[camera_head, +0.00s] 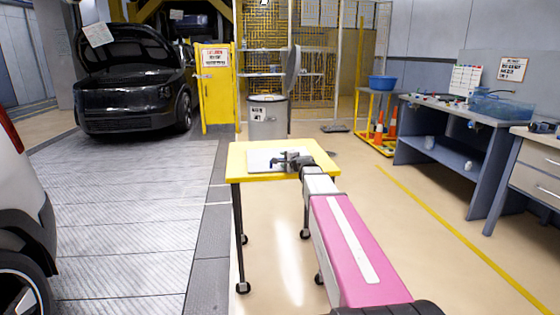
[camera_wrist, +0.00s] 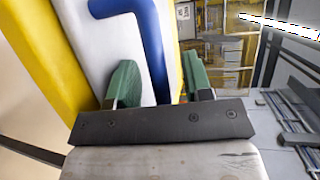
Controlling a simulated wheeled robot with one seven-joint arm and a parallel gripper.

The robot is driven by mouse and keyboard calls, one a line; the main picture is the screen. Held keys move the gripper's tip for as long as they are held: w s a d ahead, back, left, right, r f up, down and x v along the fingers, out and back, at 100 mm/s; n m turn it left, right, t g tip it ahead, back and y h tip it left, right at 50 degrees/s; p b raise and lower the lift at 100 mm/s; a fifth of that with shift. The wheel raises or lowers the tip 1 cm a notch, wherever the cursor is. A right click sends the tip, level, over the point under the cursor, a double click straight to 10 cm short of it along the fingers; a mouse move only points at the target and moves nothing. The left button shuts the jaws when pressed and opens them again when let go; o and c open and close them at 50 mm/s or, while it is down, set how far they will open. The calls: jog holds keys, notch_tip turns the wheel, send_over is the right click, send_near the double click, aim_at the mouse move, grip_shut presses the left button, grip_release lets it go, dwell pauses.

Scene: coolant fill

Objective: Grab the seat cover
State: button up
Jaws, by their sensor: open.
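A flat white item (camera_head: 262,159), perhaps the seat cover, lies on a small yellow-topped table (camera_head: 238,163). In the wrist view the white surface (camera_wrist: 90,42) fills the upper left beside the yellow edge (camera_wrist: 40,50). A bent blue bar (camera_wrist: 148,40) lies over the white surface; I cannot tell whether it is part of it. My gripper (camera_head: 287,160) is at the right part of the white item. In the wrist view my gripper's green fingers (camera_wrist: 162,82) are apart, with the blue bar running between them. Whether they touch it is unclear.
A black car (camera_head: 130,90) with its hood up stands at the back left, and a white car (camera_head: 22,200) is close at left. A grey drum (camera_head: 267,122) stands behind the table. A workbench (camera_head: 430,150) is at right. The floor between table and workbench is clear.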

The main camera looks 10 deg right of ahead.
jog(key=shift+c, duration=0.3)
grip_shut()
